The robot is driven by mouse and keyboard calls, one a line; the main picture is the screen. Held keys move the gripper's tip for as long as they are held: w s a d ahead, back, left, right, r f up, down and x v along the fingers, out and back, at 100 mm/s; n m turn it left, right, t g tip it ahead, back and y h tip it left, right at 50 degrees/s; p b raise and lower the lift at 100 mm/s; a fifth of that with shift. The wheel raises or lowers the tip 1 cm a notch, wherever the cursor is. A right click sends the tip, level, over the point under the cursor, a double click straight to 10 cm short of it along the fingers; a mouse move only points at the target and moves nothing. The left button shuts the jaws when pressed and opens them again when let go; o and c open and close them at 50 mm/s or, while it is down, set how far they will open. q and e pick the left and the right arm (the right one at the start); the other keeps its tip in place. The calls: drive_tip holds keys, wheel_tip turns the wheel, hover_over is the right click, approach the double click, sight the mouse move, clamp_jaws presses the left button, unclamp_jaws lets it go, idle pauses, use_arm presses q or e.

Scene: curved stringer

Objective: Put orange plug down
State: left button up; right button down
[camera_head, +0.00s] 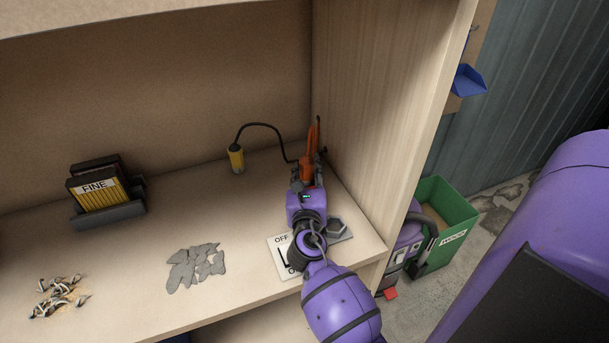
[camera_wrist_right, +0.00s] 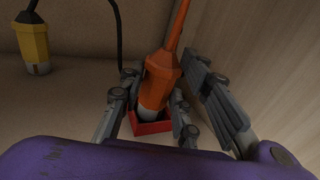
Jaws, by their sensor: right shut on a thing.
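The orange plug (camera_head: 307,166) is upright near the right side wall of the wooden shelf, at the far end of my right arm. My right gripper (camera_head: 304,178) is around it. In the right wrist view the orange plug (camera_wrist_right: 158,80) stands between the two fingers of the right gripper (camera_wrist_right: 155,112), its lower end at a small red square holder (camera_wrist_right: 150,127). I cannot tell whether it rests on the bottom. An orange cord rises from its top. My left gripper is not in view.
A yellow plug (camera_head: 236,158) on a black cable stands to the left, also in the right wrist view (camera_wrist_right: 32,45). A FINE sandpaper rack (camera_head: 108,213), grey scraps (camera_head: 195,266) and screws (camera_head: 58,297) lie farther left. An OFF switch plate (camera_head: 284,262) lies under my arm. The side wall (camera_head: 380,110) is close right.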

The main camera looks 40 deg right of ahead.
drive_tip(key=shift+f, duration=0.4)
drive_tip(key=shift+r, duration=0.15)
drive_tip(key=c, duration=1.3)
unclamp_jaws()
